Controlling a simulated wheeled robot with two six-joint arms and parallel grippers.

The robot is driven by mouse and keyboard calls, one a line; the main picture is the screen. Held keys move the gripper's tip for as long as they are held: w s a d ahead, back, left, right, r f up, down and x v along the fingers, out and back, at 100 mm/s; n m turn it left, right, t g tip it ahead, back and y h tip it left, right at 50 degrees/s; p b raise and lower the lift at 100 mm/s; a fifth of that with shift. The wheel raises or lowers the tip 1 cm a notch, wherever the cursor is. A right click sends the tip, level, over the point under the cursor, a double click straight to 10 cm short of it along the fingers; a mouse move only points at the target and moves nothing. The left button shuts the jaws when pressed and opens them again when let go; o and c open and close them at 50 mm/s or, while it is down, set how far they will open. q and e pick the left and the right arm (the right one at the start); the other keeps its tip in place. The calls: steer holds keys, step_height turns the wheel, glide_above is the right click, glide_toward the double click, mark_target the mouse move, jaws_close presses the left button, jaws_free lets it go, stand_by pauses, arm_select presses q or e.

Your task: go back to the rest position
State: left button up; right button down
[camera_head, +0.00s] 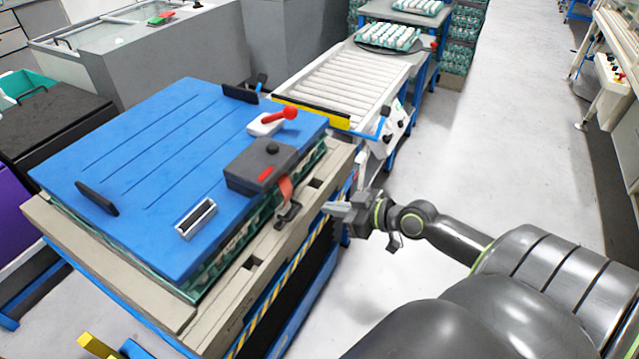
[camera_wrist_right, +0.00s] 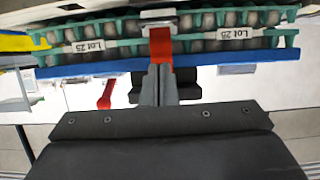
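My right gripper (camera_head: 338,210) is beside the near right side of the blue lid (camera_head: 165,165), its fingers pointing at the lid's strap. In the right wrist view its two fingers (camera_wrist_right: 158,85) lie together, shut, with nothing visible between them. The lid covers a stack of green egg trays (camera_head: 235,250). A red-orange strap (camera_head: 286,190) hangs from a dark box (camera_head: 260,167) on the lid to a dark latch (camera_head: 289,212). The strap also shows just beyond the fingertips in the right wrist view (camera_wrist_right: 160,46). My left gripper is not in view.
The stack stands on a beige-topped platform (camera_head: 150,298) with a blue frame. A roller conveyor (camera_head: 345,82) runs behind it, with egg trays (camera_head: 388,38) at its far end. Grey cabinets (camera_head: 165,65) stand at the back left. The floor (camera_head: 485,150) at the right is clear.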

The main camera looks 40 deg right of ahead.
steer(key=shift+s+d+r, duration=0.2)
steer(key=shift+s, duration=0.25)
steer(key=s+d+f+m+g+h, duration=0.15)
steer(key=d+f, duration=0.25)
steer(key=f, duration=0.4)
steer(key=s+d+f+m+h, duration=0.1)
steer(key=d+f+m+h, duration=0.2)
steer(key=f, duration=0.6)
steer(key=s+d+f+g+h, duration=0.1)
steer(key=s+f+g, duration=0.1)
steer(key=s+f, duration=0.4)
steer(key=s+d+f+g+h, duration=0.1)
steer(key=s+f+g, duration=0.15)
steer(key=f, duration=0.55)
steer(key=s+a+f+g, duration=0.2)
steer(key=s+a+f, duration=0.5)
steer(key=s, duration=0.5)
steer(key=s+a+f+g, duration=0.3)
steer(key=s+a+f, duration=0.5)
steer(key=s+f, duration=0.2)
steer(key=shift+s+a+f+g, duration=0.2)
steer(key=shift+s+f+g, duration=0.1)
steer(key=shift+s, duration=0.95)
